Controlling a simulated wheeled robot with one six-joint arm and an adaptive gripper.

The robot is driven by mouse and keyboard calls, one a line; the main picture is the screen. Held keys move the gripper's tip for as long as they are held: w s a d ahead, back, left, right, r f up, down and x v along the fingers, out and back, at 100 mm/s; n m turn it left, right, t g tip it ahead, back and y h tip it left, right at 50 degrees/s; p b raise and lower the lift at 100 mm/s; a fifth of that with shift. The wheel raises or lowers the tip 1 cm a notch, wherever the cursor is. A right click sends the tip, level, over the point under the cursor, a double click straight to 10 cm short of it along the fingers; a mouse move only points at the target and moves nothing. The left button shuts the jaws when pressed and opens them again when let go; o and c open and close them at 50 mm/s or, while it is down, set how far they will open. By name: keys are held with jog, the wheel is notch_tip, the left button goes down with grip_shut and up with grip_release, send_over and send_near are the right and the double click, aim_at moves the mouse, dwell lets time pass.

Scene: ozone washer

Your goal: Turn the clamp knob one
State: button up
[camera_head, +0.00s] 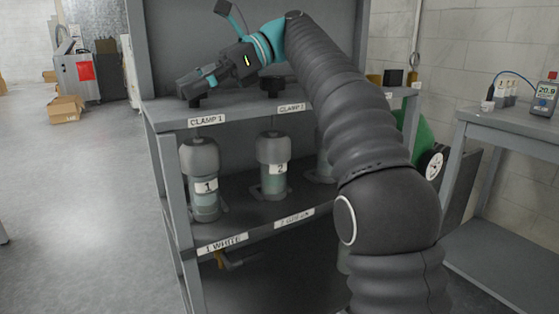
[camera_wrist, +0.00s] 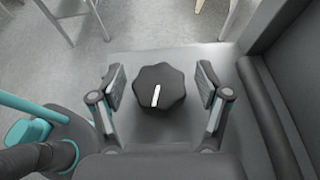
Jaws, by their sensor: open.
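The clamp one knob (camera_wrist: 160,88) is black and lobed, with a white line on its top, and stands on the grey shelf top. In the head view the same knob (camera_head: 195,101) is above the label CLAMP 1 (camera_head: 206,119), partly covered by my gripper. My gripper (camera_head: 190,88) is open. In the wrist view its two fingers (camera_wrist: 160,90) stand left and right of the knob, with a gap on each side. The white line runs nearly along the picture's vertical, leaning slightly right.
The clamp two knob (camera_head: 272,85) stands to the right on the same shelf top. Bottles marked 1 (camera_head: 204,185) and 2 (camera_head: 274,165) sit on the shelf below. An upright grey panel (camera_wrist: 285,85) is close on the right in the wrist view.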

jog(key=shift+t, duration=0.3)
jog(key=shift+s+m+t+y, duration=0.1)
jog(key=shift+m+t+y, duration=0.3)
jog(key=shift+m+t, duration=0.5)
jog(key=m+t, duration=0.5)
jog(key=shift+t, duration=0.3)
jog(key=m+t+h, duration=0.1)
jog(key=m+t, duration=0.2)
jog(key=m+t+h+b, duration=0.1)
jog(key=m+t, duration=0.1)
jog(key=t, duration=0.1)
jog(key=shift+m, duration=0.4)
jog(key=shift+m+t+h, duration=0.8)
jog(key=shift+m+t, duration=0.1)
jog(key=d+v, duration=0.1)
jog(key=v, duration=1.3)
jog(key=s+d+f+n+h, duration=0.1)
jog(key=d+f+n, duration=0.3)
jog(key=f, duration=0.4)
jog(key=s+d+f+n+g+h, duration=0.1)
jog(key=d+f+n+h, duration=0.2)
jog(key=d+f+n, duration=0.2)
jog(key=s+d+f+n+g+h, duration=0.1)
jog(key=d+f+n, duration=0.4)
jog(key=f, duration=0.6)
jog(key=n+h, duration=0.1)
jog(key=n, duration=0.1)
jog(key=shift+s+f+n+h+p, duration=0.2)
jog(key=shift+f+n+h+p, duration=0.1)
jog(key=shift+p, duration=0.1)
